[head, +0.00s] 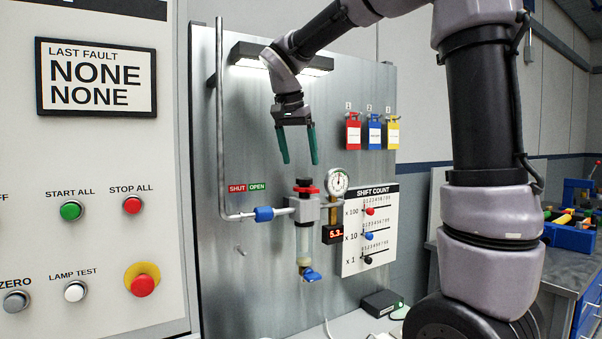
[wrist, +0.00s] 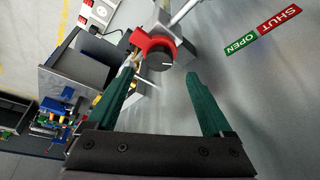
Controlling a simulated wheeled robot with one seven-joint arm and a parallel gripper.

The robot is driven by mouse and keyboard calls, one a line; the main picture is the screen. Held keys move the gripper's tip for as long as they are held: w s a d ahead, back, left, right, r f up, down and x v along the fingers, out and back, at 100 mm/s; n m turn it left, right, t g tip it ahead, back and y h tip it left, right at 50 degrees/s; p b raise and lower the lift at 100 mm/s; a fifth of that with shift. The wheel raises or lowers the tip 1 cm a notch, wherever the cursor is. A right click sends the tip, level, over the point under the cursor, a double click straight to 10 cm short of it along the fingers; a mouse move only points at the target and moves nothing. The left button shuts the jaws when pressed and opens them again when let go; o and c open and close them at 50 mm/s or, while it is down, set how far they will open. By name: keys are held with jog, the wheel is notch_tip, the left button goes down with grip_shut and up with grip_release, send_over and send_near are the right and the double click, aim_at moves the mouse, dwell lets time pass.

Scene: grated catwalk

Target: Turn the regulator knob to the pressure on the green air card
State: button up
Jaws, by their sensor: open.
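I cannot make out a green air card.
A pipe with a blue valve handle (head: 264,214) runs left of the regulator, below a SHUT/OPEN label (head: 247,188). Red, blue and yellow tags (head: 374,132) hang upper right. The shift count board (head: 368,230) stands close right. Panel space above the knob is clear.

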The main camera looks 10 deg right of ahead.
aim_at(304, 178)
jog(key=x, duration=0.5)
jog(key=shift+f, duration=0.1)
grip_shut()
